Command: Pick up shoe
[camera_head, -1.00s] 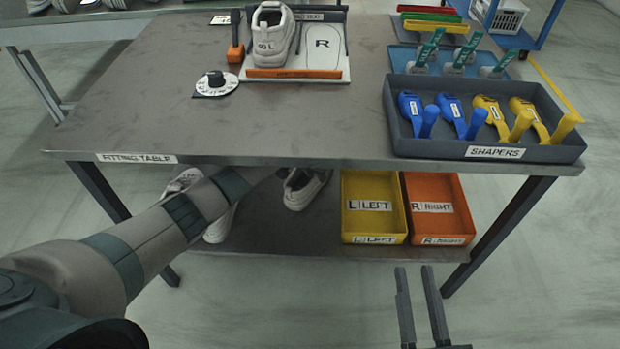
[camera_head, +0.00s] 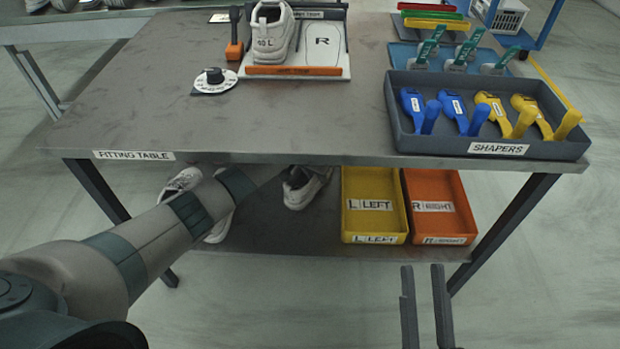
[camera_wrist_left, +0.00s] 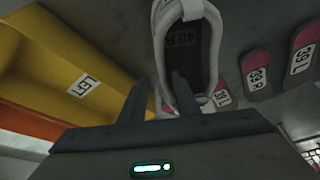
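A white shoe with a dark insole marked 40 R (camera_wrist_left: 212,50) fills the upper middle of the left wrist view. It seems to be the shoe on the lower shelf beside the yellow bin in the head view (camera_head: 304,189). My left gripper (camera_wrist_left: 162,88) is open at its near end. One finger shows over the shoe's opening and the other outside its left wall; contact is unclear. In the head view this gripper is hidden under the tabletop. Another white shoe (camera_head: 182,182) is partly behind my left arm. My right gripper (camera_head: 424,290) is open and empty in front of the table.
The fitting table (camera_head: 250,125) overhangs the lower shelf (camera_head: 270,232). A yellow LEFT bin (camera_head: 372,190) and an orange RIGHT bin (camera_head: 432,190) stand on that shelf. Insoles marked 39 (camera_wrist_left: 257,75) lie right of the shoe. A shaper tray (camera_head: 530,150) is on top.

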